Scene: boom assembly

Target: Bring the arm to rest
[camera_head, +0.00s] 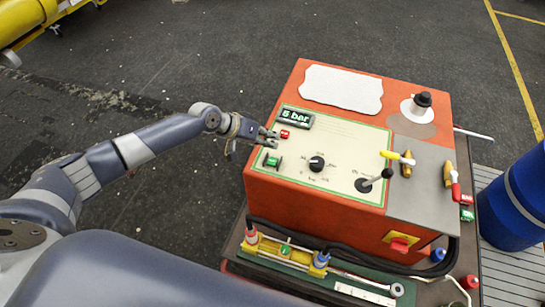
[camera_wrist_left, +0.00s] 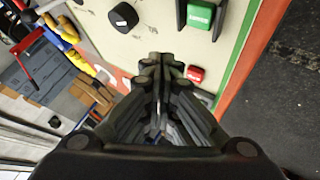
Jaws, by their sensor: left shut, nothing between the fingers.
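My left arm (camera_head: 130,150) reaches in from the left in the head view. Its gripper (camera_head: 270,138) is shut and empty, by the upper left part of the control panel (camera_head: 335,135) on the orange box. In the left wrist view the shut fingers (camera_wrist_left: 162,65) point at the panel, close to a small red button (camera_wrist_left: 195,74). The red button (camera_head: 285,133) sits just past the fingertips in the head view. Whether the fingers touch the panel I cannot tell. My right gripper is in neither view.
The orange box (camera_head: 285,195) carries a green switch (camera_head: 272,160), a black knob (camera_head: 317,163), a lever (camera_head: 375,180), a display (camera_head: 297,116) and valves with yellow and red handles. A blue barrel (camera_head: 515,200) stands at the right. Dark floor (camera_head: 200,60) left of the box is free.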

